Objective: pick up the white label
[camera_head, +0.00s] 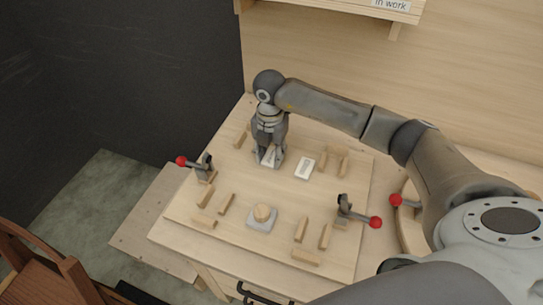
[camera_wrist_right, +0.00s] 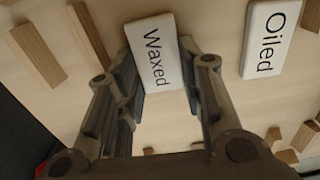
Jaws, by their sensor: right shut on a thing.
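My right gripper (camera_head: 269,163) points down at the back left part of the board and is shut on a white label (camera_wrist_right: 155,52) that reads "Waxed". In the right wrist view the label lies between the two fingers, its far end sticking out past the fingertips. In the head view the fingers cover much of it. A second white label (camera_wrist_right: 270,38), reading "Oiled", lies flat to the right of the gripper; in the head view it also shows (camera_head: 305,167) on the board. My left gripper is not in view.
Wooden blocks (camera_head: 205,195) lie in groups on the board (camera_head: 180,215). Red-knobbed clamps stand at the left (camera_head: 203,168) and right (camera_head: 345,209). A shelf (camera_head: 350,8) hangs above; a chair (camera_head: 40,265) stands front left.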

